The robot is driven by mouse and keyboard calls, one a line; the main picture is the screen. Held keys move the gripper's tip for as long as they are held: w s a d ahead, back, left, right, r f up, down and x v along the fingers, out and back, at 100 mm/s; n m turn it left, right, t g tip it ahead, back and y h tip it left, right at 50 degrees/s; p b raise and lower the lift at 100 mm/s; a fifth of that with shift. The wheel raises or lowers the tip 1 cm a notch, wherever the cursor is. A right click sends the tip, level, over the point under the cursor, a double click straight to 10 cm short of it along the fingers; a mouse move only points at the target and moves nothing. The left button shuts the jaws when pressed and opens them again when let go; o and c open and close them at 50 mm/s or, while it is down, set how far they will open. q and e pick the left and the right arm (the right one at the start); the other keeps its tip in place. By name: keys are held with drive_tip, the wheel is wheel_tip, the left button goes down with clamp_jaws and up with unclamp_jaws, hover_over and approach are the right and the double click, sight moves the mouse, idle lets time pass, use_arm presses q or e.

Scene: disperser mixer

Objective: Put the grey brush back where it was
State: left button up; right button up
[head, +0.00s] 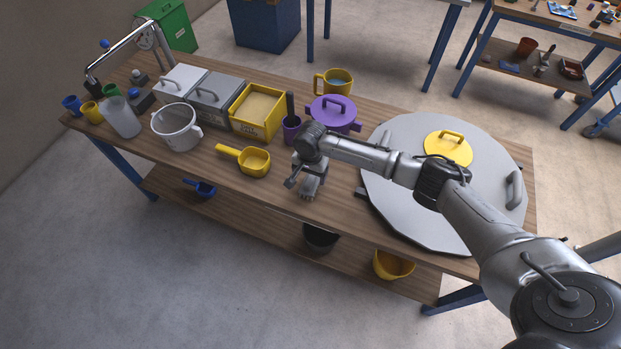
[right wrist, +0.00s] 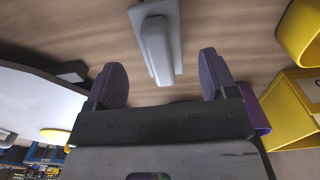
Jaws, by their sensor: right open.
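The grey brush (head: 310,189) lies on the wooden workbench near its front edge, just below my right gripper (head: 305,180). In the right wrist view the brush (right wrist: 158,45) shows as a light grey block with a narrower raised part, ahead of and between the two fingertips. My right gripper (right wrist: 160,82) is open, with clear space between its dark fingers and nothing held. In the head view the wrist partly hides the brush. My left gripper is not in view.
A purple cup (head: 292,133) with a dark handle in it stands behind the gripper. A yellow saucepan (head: 254,162) and yellow box (head: 258,124) are to the left. A large grey lid (head: 390,190) is on the right. Bare bench (head: 340,215) lies between lid and brush.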

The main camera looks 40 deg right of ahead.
sight(310, 178)
wheel_tip(310, 178, up, 7)
drive_tip(key=shift+r+p, duration=0.1)
drive_tip(key=shift+p, duration=0.45)
drive_tip(key=s+a+f+n+t+y, duration=0.1)
drive_tip(key=s+a+f+n, duration=0.35)
drive_tip(key=s+a, duration=0.35)
drive_tip(key=s+a+f+n+t+y, duration=0.1)
drive_tip(key=s+a+f+n, duration=0.3)
drive_tip(key=s+a+n, duration=0.3)
drive_tip(key=s+d+r+n+h, duration=0.1)
drive_tip(key=s+r, duration=0.1)
drive_tip(key=s, duration=0.7)
drive_tip(key=s+d+r+n+t, duration=0.1)
drive_tip(key=s+n, duration=0.1)
drive_tip(key=s, duration=0.7)
drive_tip(key=shift+s+d+r+t+h, duration=0.25)
drive_tip(key=shift+d+r+t+h, duration=0.05)
drive_tip(key=shift+r+h, duration=0.1)
drive_tip(key=shift+w+a, duration=0.1)
